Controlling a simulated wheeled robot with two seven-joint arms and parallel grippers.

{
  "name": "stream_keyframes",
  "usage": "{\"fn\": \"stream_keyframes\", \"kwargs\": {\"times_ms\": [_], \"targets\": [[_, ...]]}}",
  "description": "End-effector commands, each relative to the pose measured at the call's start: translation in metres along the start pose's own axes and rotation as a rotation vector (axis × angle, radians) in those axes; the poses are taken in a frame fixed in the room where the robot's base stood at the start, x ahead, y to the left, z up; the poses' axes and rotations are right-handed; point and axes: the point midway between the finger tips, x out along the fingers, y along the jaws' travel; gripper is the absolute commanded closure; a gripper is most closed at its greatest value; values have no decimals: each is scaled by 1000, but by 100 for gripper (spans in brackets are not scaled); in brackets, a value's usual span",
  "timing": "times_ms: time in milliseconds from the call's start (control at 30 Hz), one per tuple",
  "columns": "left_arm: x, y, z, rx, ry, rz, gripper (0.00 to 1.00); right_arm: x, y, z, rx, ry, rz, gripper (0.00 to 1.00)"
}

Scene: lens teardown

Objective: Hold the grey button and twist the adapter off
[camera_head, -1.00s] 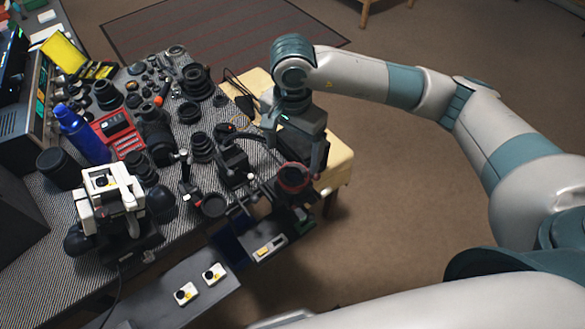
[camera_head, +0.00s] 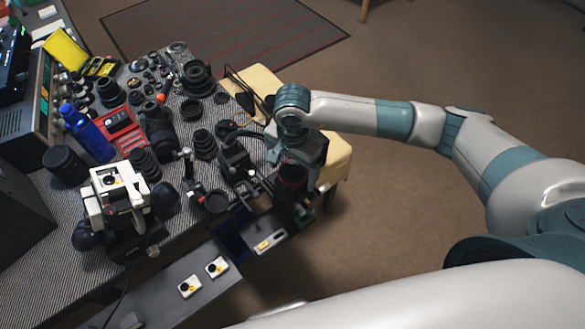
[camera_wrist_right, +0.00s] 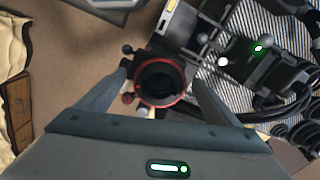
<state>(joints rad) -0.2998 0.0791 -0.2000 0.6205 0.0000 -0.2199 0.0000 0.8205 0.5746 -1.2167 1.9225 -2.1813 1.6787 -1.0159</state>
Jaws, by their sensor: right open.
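A dark round part with a red ring, apparently the adapter on a lens (camera_head: 292,178), is at the table's front right edge in the head view. In the right wrist view the red-ringed adapter (camera_wrist_right: 160,80) faces the camera, with a dark opening in its middle. My right gripper (camera_head: 294,168) is over it in the head view. In the wrist view my right gripper's fingers (camera_wrist_right: 155,92) are spread, one on each side of the ring, and it is not held. I cannot make out the grey button. My left gripper is not in view.
A black clamp stand (camera_head: 236,160) is just left of the ring. A white boxy device (camera_head: 118,195), a blue bottle (camera_head: 85,132) and several lenses crowd the striped table.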

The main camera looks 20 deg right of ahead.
Motion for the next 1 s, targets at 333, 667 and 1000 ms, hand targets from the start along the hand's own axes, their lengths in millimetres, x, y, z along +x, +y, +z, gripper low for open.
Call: {"fn": "stream_keyframes", "kwargs": {"times_ms": [333, 667, 1000], "targets": [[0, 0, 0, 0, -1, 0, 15, 0, 0, 0, 0, 0, 0, 61], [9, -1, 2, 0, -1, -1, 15, 1, 0, 0, -48, 1, -2, 61], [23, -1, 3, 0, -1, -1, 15, 2, 0, 0, -144, 1, -1, 61]]}}
